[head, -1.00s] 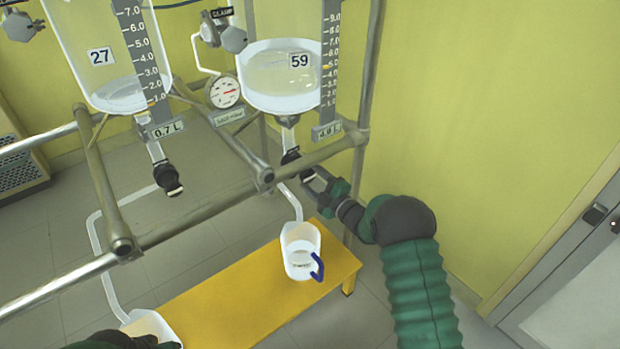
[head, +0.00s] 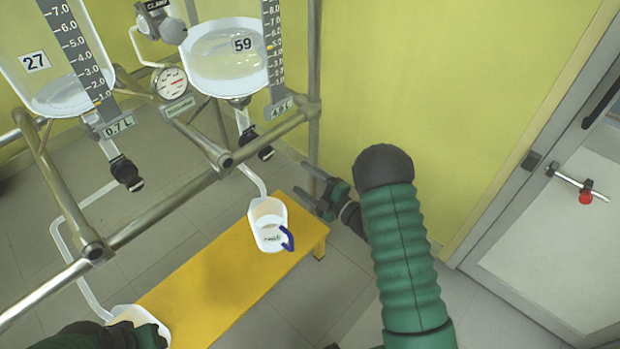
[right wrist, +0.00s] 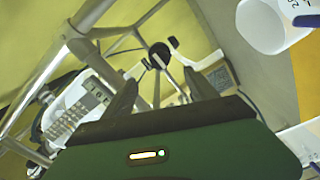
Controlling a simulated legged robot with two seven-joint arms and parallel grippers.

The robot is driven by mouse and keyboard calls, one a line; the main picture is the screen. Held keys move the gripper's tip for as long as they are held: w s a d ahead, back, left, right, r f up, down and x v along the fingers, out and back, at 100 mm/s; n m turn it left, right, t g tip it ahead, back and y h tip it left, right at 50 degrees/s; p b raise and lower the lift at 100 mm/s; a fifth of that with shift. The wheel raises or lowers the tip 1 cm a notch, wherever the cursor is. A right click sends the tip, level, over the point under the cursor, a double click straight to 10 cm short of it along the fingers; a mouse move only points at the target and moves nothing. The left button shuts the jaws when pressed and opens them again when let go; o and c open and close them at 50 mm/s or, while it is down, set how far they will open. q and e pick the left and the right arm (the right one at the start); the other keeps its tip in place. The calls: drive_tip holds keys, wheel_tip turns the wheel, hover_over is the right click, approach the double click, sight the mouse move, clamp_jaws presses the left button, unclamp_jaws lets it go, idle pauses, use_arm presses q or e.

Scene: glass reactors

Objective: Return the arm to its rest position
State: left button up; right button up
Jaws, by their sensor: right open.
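My right arm comes up from the bottom right in the head view, and its gripper (head: 312,196) is open and empty. It is apart from the black valve handle (head: 258,149) under reactor 59 (head: 222,65), to its lower right. In the right wrist view the two dark fingers of the right gripper (right wrist: 162,92) are spread with nothing between them. My left arm shows only as a dark green part at the bottom left of the head view; its gripper's fingers cannot be made out.
A metal pipe frame (head: 160,222) carries reactor 59 and reactor 27 (head: 60,95). A white jug (head: 268,225) with a blue handle stands on a yellow bench (head: 215,285). A second white container (head: 138,318) is at bottom left. A door (head: 560,230) is at right; the floor between is clear.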

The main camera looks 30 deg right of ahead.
drive_tip(key=shift+v, duration=1)
